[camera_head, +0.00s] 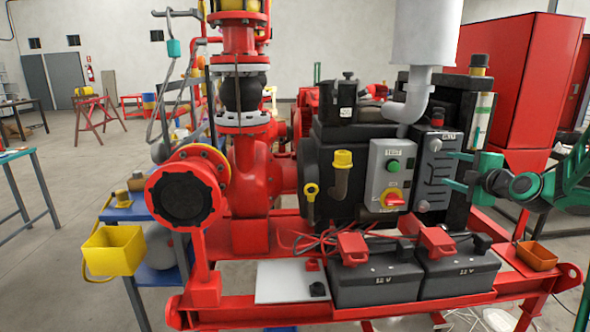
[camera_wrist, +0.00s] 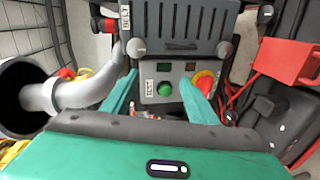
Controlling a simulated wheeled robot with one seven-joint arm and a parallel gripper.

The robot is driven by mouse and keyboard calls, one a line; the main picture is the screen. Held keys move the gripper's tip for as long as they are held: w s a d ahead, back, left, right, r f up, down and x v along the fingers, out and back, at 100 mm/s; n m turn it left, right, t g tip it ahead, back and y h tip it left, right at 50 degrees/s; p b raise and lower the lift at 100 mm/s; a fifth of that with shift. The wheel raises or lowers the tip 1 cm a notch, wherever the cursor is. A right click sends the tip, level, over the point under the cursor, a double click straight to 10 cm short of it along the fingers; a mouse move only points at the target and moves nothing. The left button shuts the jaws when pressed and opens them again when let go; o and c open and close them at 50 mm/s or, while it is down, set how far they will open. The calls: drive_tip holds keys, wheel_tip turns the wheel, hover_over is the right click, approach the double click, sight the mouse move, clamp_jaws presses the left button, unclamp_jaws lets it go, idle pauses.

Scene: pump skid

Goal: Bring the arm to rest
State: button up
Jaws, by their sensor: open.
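My gripper (camera_head: 453,171) is at the right in the head view, its two green fingers pointing left towards the grey control boxes on the pump skid. It is open, with nothing seen between the fingers. In the wrist view its fingers (camera_wrist: 158,88) stand apart in front of the control box (camera_wrist: 163,70), which has a green button (camera_wrist: 164,89) and a red and yellow rotary switch (camera_wrist: 204,80). The right fingertip overlaps the switch's edge; I cannot tell whether it touches. In the head view the switch (camera_head: 393,198) is uncovered, left of the gripper.
Two black batteries (camera_head: 376,278) with red terminal covers stand on the red skid frame. A grey exhaust pipe (camera_head: 410,96) rises above the engine. A red cabinet (camera_head: 515,75) stands behind my arm. A yellow bin (camera_head: 113,250) hangs at the left.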

drive_tip(key=s+a+f+m+g, duration=0.2)
drive_tip(key=s+f+m+g, duration=0.2)
drive_tip(key=s+m, duration=0.4)
drive_tip(key=s+a+f+m+g, duration=0.3)
drive_tip(key=s+f+m+g, duration=0.2)
drive_tip(key=s, duration=1.8)
drive_tip(key=s+a+f+m+g+h, duration=0.1)
drive_tip(key=s+a+f+m+g, duration=0.2)
drive_tip(key=s+m, duration=0.8)
drive_tip(key=s+f+g, duration=0.2)
drive_tip(key=s+g, duration=0.2)
drive_tip(key=shift+s+a+f, duration=0.15)
drive_tip(key=shift+s+a, duration=0.05)
drive_tip(key=shift+a, duration=0.05)
drive_tip(key=shift+w+f, duration=0.25)
drive_tip(key=shift+w, duration=0.4)
